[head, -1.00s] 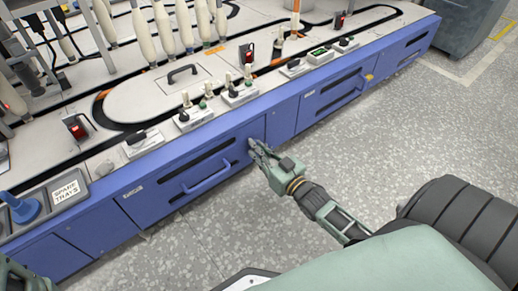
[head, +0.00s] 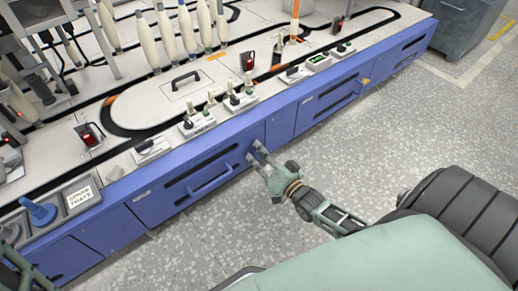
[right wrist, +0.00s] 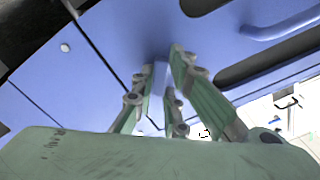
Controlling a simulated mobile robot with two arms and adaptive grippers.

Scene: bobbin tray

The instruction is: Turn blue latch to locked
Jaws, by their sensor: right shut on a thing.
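A blue latch (right wrist: 158,72) sits on the blue cabinet front, beside the drawer. It is the same colour as the panel and mostly hidden between the fingers, so I cannot read its angle. My right gripper (head: 256,151) reaches the panel at the drawer's right end. In the right wrist view my right gripper (right wrist: 160,78) has its fingertips on both sides of the latch, shut on it. A piece of my left arm shows at the lower left of the head view; its gripper is not visible.
A long drawer handle (head: 210,179) stands out left of my right gripper. Switch boxes (head: 196,122) line the cabinet top. A yellow latch (head: 366,82) is on the drawer further right. The speckled floor (head: 400,135) is clear.

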